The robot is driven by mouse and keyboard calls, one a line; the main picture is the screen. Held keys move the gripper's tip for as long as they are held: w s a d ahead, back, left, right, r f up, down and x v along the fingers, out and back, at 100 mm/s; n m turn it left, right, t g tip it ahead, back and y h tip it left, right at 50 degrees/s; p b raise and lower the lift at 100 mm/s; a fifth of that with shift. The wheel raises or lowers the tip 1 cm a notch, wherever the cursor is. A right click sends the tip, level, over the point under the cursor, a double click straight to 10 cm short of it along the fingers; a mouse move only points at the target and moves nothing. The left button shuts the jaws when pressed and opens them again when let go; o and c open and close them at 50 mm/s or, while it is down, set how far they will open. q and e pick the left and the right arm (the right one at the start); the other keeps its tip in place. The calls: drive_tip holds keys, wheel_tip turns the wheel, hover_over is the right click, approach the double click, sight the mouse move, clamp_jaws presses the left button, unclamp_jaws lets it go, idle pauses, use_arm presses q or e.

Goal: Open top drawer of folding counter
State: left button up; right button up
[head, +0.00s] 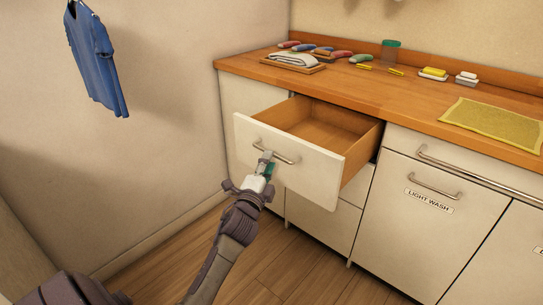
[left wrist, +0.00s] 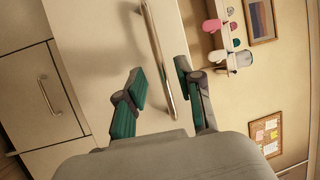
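The top drawer (head: 310,172) of the folding counter is pulled well out, its empty wooden inside (head: 318,128) showing in the head view. Its white front carries a metal bar handle (head: 283,158). My left gripper (head: 266,160) is at the left part of this handle. In the left wrist view the bar handle (left wrist: 155,50) runs between the two green-padded fingers of my left gripper (left wrist: 160,75). The fingers stand apart, with a gap on both sides of the bar. My right gripper is in neither view.
Closed drawers (head: 325,217) lie below the open one. A closed "LIGHT WASH" front (head: 415,225) stands to the right. The wooden countertop (head: 390,98) holds a tray of towels (head: 293,61), soaps and a yellow mat (head: 492,122). A blue shirt (head: 95,60) hangs on the left wall. Floor in front is clear.

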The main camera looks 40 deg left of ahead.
use_arm(q)
drive_tip(key=v, duration=0.8)
drive_tip(key=shift+s, duration=0.1)
